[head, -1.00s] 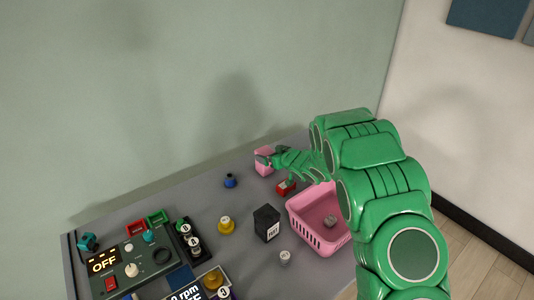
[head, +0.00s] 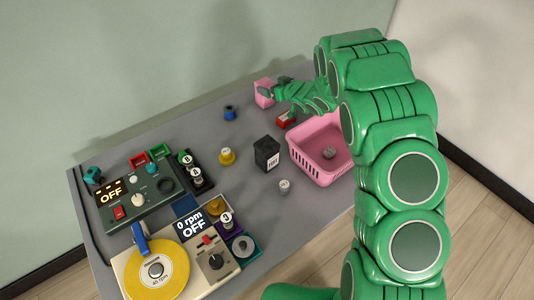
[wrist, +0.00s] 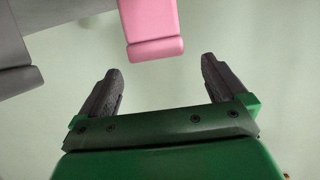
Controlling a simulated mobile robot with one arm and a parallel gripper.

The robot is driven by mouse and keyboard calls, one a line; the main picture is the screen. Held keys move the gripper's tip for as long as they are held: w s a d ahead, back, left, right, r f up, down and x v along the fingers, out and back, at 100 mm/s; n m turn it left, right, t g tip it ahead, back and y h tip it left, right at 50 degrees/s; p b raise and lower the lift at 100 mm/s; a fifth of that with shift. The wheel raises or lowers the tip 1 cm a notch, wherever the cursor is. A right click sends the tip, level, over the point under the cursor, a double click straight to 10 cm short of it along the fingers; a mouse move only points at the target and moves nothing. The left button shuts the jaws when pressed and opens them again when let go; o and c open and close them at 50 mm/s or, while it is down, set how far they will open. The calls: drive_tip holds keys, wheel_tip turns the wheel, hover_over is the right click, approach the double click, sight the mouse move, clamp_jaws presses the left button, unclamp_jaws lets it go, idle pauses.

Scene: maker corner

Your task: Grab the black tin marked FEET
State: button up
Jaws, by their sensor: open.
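The black tin (head: 267,154) stands upright on the grey table, left of the pink basket, in the head view. It has a white label low on its front, too small to read surely. My gripper (head: 270,92) is at the far side of the table, beside a pink box (head: 263,88) and well behind the black tin. In the wrist view my gripper (wrist: 160,82) is open, with nothing between its fingers. The pink box (wrist: 151,28) shows just beyond the fingertips there.
The pink basket (head: 297,153) holds a small grey item. A red box (head: 286,119) lies under my arm. A yellow knob (head: 227,156), a blue item (head: 230,113) and a grey cylinder (head: 284,186) stand around the tin. Control panels and a turntable (head: 154,273) fill the left front.

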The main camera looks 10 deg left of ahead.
idle(0.5)
wheel_tip(320, 180, up, 18)
drive_tip(key=s+a+f+n+h, duration=0.4)
drive_tip(key=s+a+f, duration=0.1)
drive_tip(key=a, duration=0.1)
wheel_tip(320, 180, up, 5)
drive_tip(key=n+h, duration=1.4)
drive_tip(key=n, duration=0.1)
hover_over(259, 156)
drive_tip(key=s+a, duration=0.3)
drive_tip(key=s, duration=0.1)
drive_tip(key=shift+t+h, duration=0.3)
drive_tip(key=f, duration=2.1)
drive_tip(key=shift+w+d+f, duration=0.1)
drive_tip(key=shift+w+f, duration=0.25)
drive_tip(key=shift+w+d+f, duration=0.1)
drive_tip(key=shift+w+f, duration=0.05)
drive_tip(key=shift+f, duration=0.15)
drive_tip(key=shift+r+x, duration=0.1)
drive_tip(key=shift+x, duration=1.75)
drive_tip(key=shift+r+x, duration=0.15)
drive_tip(key=shift+x, duration=1.7)
